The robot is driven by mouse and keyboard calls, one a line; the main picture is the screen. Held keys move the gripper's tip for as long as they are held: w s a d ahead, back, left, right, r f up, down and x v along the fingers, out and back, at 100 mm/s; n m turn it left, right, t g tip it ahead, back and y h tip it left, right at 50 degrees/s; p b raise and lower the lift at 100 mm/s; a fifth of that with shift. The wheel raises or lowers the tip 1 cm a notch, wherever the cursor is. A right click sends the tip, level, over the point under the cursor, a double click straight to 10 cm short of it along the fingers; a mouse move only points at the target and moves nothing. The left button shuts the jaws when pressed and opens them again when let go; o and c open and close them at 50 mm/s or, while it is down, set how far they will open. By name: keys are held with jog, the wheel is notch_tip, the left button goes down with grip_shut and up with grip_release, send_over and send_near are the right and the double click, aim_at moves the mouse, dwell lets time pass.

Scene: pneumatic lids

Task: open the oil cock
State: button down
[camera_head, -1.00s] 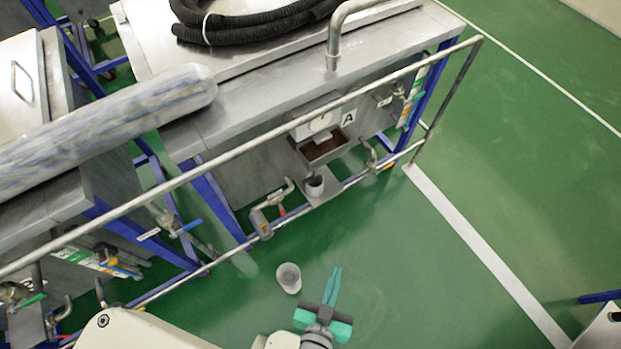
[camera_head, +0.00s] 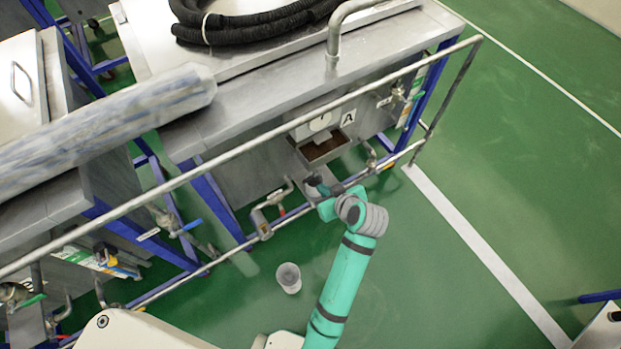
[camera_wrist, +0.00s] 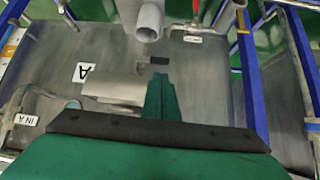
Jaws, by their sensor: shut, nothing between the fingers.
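Several cocks show on the bench front, and I cannot tell which one is the oil cock. A pipe cock with a small red handle (camera_head: 281,211) is at the lower front, left of my gripper (camera_head: 320,186). A red handle (camera_wrist: 189,28) also shows at the top of the wrist view. A cock with a green handle (camera_head: 417,97) is at the bench's right end. My gripper is shut and empty in the wrist view (camera_wrist: 160,82), in front of the metal panel (camera_wrist: 205,75). Its fingertips are hard to make out in the head view.
A metal rail (camera_head: 255,143) runs across the bench front. A grey cup (camera_head: 289,278) stands on the green floor. A grey open-ended pipe (camera_wrist: 149,22) and blue frame posts (camera_wrist: 247,60) are near my gripper.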

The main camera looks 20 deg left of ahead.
aim_at(311, 179)
jog(key=shift+w+a+r+n+g, duration=0.2)
jog(key=shift+w+r+n+g, duration=0.1)
jog(key=shift+w+r+n, duration=0.25)
jog(key=shift+s, duration=0.1)
jog(key=x, duration=1)
jog(key=shift+a+r, duration=0.1)
jog(key=shift+r, duration=0.05)
